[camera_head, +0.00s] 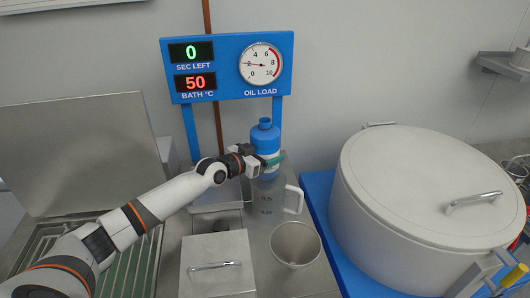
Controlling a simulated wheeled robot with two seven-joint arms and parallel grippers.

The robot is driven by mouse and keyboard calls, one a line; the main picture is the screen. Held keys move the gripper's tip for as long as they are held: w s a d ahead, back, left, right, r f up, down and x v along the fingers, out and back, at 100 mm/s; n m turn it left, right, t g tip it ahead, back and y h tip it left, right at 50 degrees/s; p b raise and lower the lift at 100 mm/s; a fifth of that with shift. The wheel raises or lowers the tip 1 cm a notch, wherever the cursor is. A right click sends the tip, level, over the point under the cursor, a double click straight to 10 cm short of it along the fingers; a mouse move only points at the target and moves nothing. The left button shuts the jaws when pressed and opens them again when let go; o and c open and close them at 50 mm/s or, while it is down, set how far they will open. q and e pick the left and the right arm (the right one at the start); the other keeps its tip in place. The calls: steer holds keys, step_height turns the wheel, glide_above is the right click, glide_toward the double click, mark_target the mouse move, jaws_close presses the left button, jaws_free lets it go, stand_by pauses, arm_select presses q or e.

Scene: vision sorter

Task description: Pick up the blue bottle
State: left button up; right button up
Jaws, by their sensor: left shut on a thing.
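The blue bottle (265,136) has a blue cap and a pale label band. It stands upright in the middle of the picture, in front of the blue sign's right post. My left gripper (268,163) reaches in from the left and is shut on the bottle at about its lower half. The fingers hide part of the label. The bottle's base is partly hidden behind a clear measuring jug, so I cannot tell whether it touches the counter. My right gripper is not in view.
The measuring jug (268,198) with a white handle (295,200) stands just below the bottle. A grey cup (296,244) and a lidded metal box (218,265) stand nearer. A large lidded pot (430,190) fills the right. A blue sign (228,66) stands behind.

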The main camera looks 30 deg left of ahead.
mark_target(260, 124)
arm_select(q)
steer(key=shift+w+r, duration=0.1)
steer(key=shift+r, duration=0.15)
steer(key=shift+r, duration=4.85)
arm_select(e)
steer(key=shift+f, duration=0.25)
arm_select(q)
steer(key=shift+r, duration=0.1)
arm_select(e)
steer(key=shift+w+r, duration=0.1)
